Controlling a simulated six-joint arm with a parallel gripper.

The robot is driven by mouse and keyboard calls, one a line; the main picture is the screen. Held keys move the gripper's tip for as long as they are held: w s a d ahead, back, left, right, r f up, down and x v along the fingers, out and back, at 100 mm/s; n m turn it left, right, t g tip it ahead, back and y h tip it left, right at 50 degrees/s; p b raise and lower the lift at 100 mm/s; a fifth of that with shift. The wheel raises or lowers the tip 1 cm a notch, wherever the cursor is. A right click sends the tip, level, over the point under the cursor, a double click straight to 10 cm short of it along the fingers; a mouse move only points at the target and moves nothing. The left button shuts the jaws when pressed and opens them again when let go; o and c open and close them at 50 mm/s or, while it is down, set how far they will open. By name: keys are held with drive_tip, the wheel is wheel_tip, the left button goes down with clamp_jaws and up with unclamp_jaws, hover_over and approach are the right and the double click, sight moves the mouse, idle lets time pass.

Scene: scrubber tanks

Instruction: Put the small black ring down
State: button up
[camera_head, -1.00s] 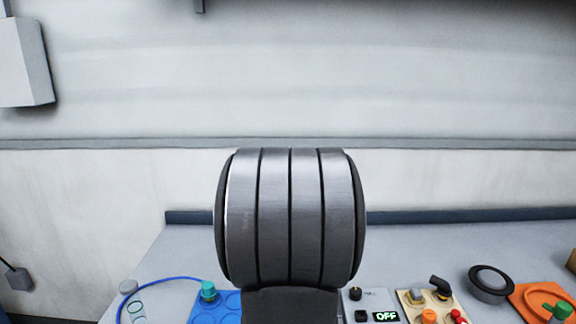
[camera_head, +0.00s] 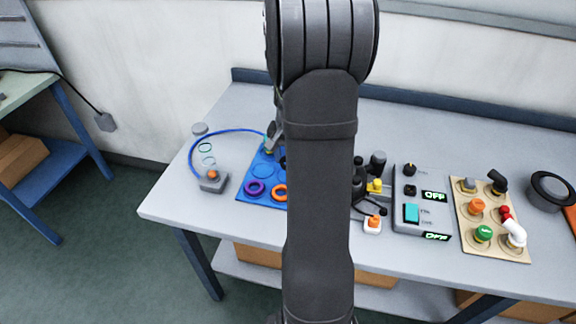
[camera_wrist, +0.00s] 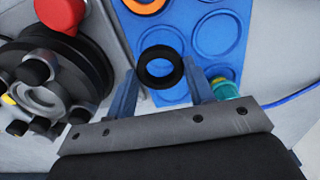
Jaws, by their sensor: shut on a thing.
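The small black ring (camera_wrist: 159,68) is between the two finger tips of my gripper (camera_wrist: 161,72) in the wrist view, and the gripper is shut on it. It is over the blue board (camera_wrist: 217,38) with round recesses. Whether the ring touches the board I cannot tell. An orange ring (camera_wrist: 146,5) lies on the board beyond it; it also shows in the head view (camera_head: 280,192), next to a purple ring (camera_head: 254,187). In the head view my arm hides most of the gripper.
A teal-topped fitting (camera_wrist: 226,88) stands close beside one finger. A dark round assembly with a red knob (camera_wrist: 60,12) is at the left in the wrist view. A switch box (camera_head: 421,200) and a beige fittings board (camera_head: 490,220) stand to the right of my arm in the head view.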

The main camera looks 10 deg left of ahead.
drive_tip(key=shift+a+f, duration=0.15)
drive_tip(key=shift+f, duration=1.95)
drive_tip(key=shift+f, duration=0.2)
drive_tip(key=o, duration=1.1)
drive_tip(key=shift+r, duration=0.1)
wheel_tip(320, 180, up, 12)
drive_tip(key=shift+r, duration=0.1)
